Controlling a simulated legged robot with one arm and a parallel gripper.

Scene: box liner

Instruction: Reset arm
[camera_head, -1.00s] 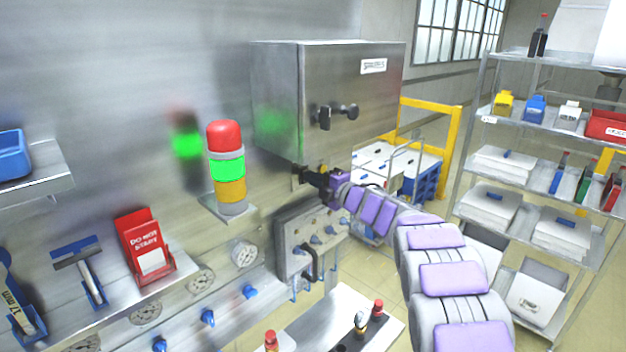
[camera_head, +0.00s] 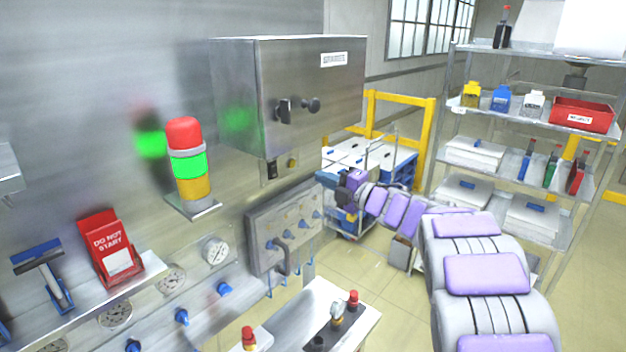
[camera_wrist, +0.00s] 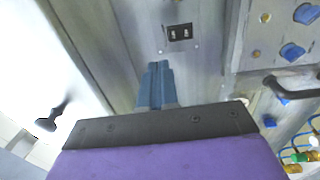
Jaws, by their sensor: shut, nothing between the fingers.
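My gripper (camera_head: 325,182) is at the end of my purple-padded arm, in the middle of the head view. It is in front of the lower right of the steel cabinet (camera_head: 341,95), apart from it. In the wrist view my gripper's two blue-grey fingers (camera_wrist: 157,84) are together, with nothing between them. The cabinet is closed, with a dark handle (camera_head: 290,110) on its front. In the wrist view a black socket (camera_wrist: 180,33) shows on the metal surface beyond the fingertips.
A signal tower (camera_head: 188,165) lit green stands left of the cabinet. A panel with blue knobs (camera_head: 283,235) is below it. A red "Do not start" holder (camera_head: 110,250) sits on the left shelf. A storage rack (camera_head: 483,125) stands right, before a yellow frame (camera_head: 428,140).

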